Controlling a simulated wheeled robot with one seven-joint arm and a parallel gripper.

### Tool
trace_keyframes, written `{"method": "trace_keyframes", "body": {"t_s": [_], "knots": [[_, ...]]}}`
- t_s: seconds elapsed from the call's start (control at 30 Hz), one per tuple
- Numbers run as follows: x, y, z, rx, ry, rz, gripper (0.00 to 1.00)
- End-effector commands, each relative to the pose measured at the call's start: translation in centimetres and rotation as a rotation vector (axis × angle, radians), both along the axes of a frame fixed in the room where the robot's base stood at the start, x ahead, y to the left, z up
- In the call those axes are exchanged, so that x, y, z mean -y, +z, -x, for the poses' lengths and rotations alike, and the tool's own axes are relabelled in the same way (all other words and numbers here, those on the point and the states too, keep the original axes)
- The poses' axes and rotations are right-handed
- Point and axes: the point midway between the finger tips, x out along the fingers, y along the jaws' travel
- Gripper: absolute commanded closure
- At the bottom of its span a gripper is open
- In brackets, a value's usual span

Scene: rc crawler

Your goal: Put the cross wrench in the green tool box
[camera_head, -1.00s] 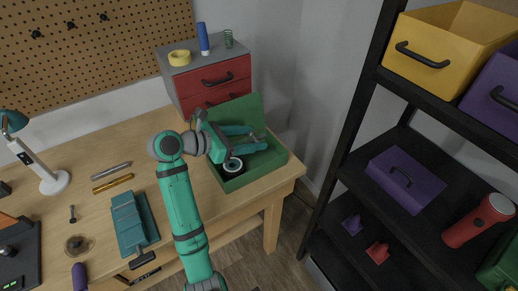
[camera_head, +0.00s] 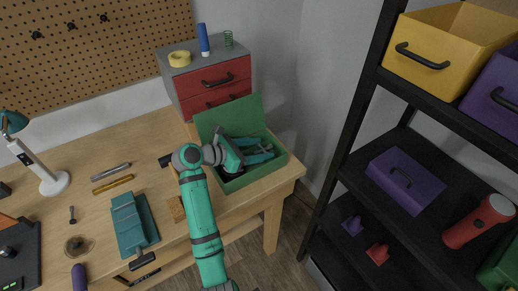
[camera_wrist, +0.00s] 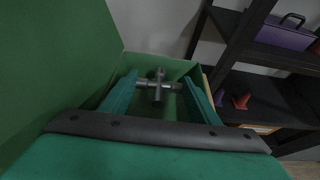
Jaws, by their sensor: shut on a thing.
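The green tool box (camera_head: 262,173) stands on the right end of the workbench with its lid raised at the back. My gripper (camera_head: 265,153) reaches over and into the box from the left. In the wrist view, my gripper (camera_wrist: 159,84) has its two teal fingers closed on the grey metal cross wrench (camera_wrist: 158,76), with its arms showing between and beyond the fingertips. The wrench is within the box's outline, near the far wall (camera_wrist: 160,61). I cannot tell whether it touches the floor. In the head view the wrench (camera_head: 266,148) is small and partly covered by the fingers.
A red drawer cabinet (camera_head: 218,88) stands behind the box. The raised green lid (camera_wrist: 60,70) fills the left of the wrist view. A black shelf (camera_head: 360,165) with a purple box (camera_head: 404,181) stands right of the bench, across a gap.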

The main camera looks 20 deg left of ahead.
Motion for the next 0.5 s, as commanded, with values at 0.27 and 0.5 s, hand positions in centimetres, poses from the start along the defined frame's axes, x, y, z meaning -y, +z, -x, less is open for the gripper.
{"method": "trace_keyframes", "body": {"t_s": [0.27,0.5], "knots": [[0.0,-0.5,0.0,-0.001,0.000,0.001,0.67],[0.0,-1.1,0.0,-0.002,0.001,0.001,0.67]]}}
